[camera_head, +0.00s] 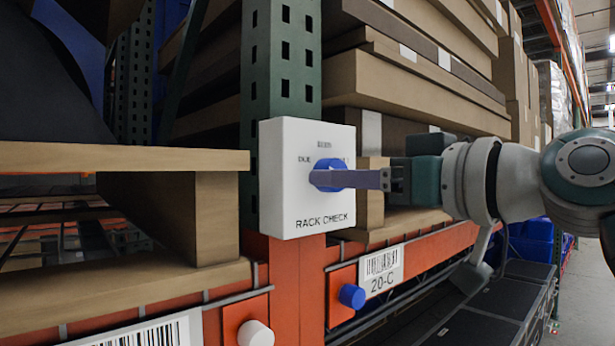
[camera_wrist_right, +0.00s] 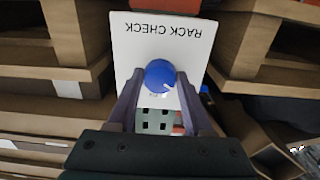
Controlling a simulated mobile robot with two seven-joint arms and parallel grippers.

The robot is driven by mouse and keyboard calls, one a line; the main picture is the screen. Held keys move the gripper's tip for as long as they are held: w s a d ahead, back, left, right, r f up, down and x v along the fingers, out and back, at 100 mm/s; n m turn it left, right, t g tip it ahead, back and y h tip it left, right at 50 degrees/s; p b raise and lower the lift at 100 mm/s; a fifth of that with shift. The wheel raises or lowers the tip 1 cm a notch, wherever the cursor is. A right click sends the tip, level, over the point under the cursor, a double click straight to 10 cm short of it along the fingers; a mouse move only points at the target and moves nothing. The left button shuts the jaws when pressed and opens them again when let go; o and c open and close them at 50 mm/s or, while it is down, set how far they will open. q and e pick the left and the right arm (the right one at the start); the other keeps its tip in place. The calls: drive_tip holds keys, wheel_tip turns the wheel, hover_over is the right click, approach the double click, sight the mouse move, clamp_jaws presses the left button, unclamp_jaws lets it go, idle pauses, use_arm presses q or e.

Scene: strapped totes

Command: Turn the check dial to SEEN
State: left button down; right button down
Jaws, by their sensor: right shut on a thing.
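The white check box (camera_head: 285,200) is mounted on the green rack post and reads "RACK CHECK". Its blue check dial (camera_head: 328,172) sits in the middle of the front face, under small lettering, of which "DUE" shows at the left. In the right wrist view the box (camera_wrist_right: 135,40) appears upside down, with the dial (camera_wrist_right: 160,75) between the finger ends. A pale mark shows on the dial. My right gripper (camera_head: 345,179) reaches in from the right and is shut on the dial. The gripper also shows in the right wrist view (camera_wrist_right: 160,88). My left gripper is not in view.
Below the box, a blue knob (camera_head: 352,296) and a white knob (camera_head: 256,333) stick out from the orange beam. A "20-C" label (camera_head: 381,270) is on the beam. Stacked cardboard (camera_head: 420,85) fills the shelf behind my right arm. An aisle lies open at far right.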

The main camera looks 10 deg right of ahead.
drive_tip(key=m+p, duration=0.4)
drive_tip(key=m, duration=0.7)
drive_tip(key=shift+r+m+p, duration=0.1)
drive_tip(key=shift+m+p, duration=0.2)
drive_tip(key=shift+p, duration=0.1)
idle(0.3)
drive_tip(key=shift+c, duration=1.5)
unclamp_jaws()
drive_tip(key=shift+s, duration=0.15)
